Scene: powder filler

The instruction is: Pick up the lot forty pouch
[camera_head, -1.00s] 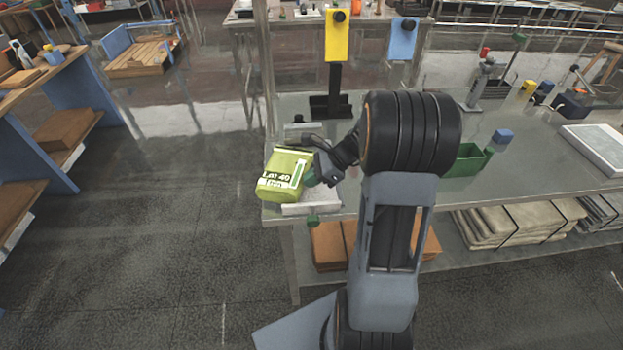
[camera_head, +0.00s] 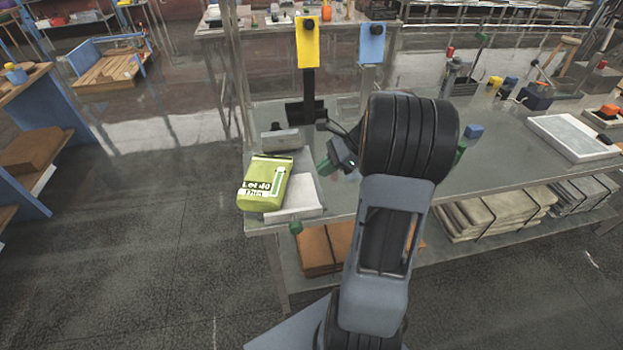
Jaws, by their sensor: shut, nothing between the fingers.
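The lot forty pouch (camera_head: 266,184) is yellow-green with a "Lot 40" label. It lies at the left end of the metal table, against or on a pale grey fixture (camera_head: 297,197); I cannot tell exactly how it is supported. My gripper (camera_head: 327,164), with green fingertips, is to the right of the pouch and slightly above it in the picture. It is shut, empty and apart from the pouch. My arm hides part of the gripper and the table behind it.
A yellow sign (camera_head: 307,45) and a blue sign (camera_head: 372,45) stand behind the pouch. A white tray (camera_head: 571,136) and a blue block (camera_head: 473,131) are on the table's right. Brown bundles (camera_head: 318,251) lie on the lower shelf. Open floor (camera_head: 150,240) is at left.

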